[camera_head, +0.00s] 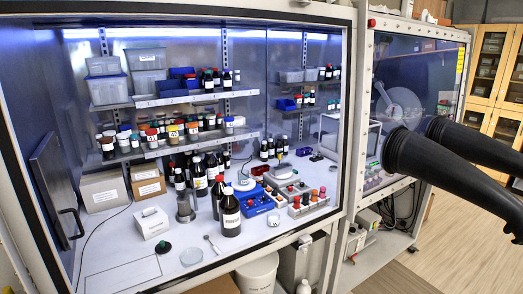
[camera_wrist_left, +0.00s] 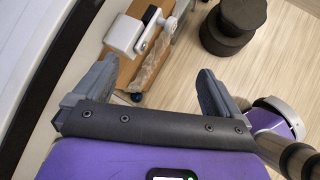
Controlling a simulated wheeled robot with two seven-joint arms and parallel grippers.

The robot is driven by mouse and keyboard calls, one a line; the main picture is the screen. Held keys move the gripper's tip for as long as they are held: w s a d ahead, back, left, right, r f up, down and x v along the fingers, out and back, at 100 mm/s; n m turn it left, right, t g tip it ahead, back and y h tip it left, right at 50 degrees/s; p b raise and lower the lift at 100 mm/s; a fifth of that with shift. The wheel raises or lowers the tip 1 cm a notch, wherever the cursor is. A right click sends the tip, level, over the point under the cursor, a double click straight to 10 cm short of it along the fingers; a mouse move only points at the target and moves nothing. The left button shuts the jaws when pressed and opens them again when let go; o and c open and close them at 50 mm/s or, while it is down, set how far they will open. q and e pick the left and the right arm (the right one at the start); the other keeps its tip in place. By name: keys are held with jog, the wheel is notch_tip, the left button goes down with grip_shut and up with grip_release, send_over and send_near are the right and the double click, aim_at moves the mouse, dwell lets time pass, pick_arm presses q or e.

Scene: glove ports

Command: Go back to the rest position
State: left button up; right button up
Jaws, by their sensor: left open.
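My left gripper (camera_wrist_left: 158,72) shows in the left wrist view. Its two grey fingers are wide apart with nothing between them. It hangs over the floor beside a white panel edge, clear of the things below. Neither gripper shows in the head view, and my right gripper is in neither view. The glove box (camera_head: 352,100) fills most of the head view.
Bottles, boxes and racks stand inside the glove box on shelves and its white floor (camera_head: 125,270). Black gloves (camera_head: 450,150) stick out at the right. Below my gripper are a dark round stool (camera_wrist_left: 232,25), a wooden surface (camera_wrist_left: 122,72) and open wood floor (camera_wrist_left: 285,65).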

pick_arm(q)
jog(key=s+d+f+m+g+b, duration=0.25)
jog(key=s+d+f+m, duration=0.35)
jog(key=f, duration=0.4)
jog(key=s+d+f+m+g+b, duration=0.2)
jog(key=s+d+f+m+g, duration=0.2)
jog(key=s+d+f+m, duration=0.45)
jog(key=s+d+f+m+b, duration=0.2)
jog(key=s+d+f+m, duration=0.6)
jog(key=s+f+m, duration=0.1)
jog(key=shift+d+m+g+b, duration=0.15)
jog(key=shift+m+g+b, duration=0.25)
jog(key=shift+m, duration=0.35)
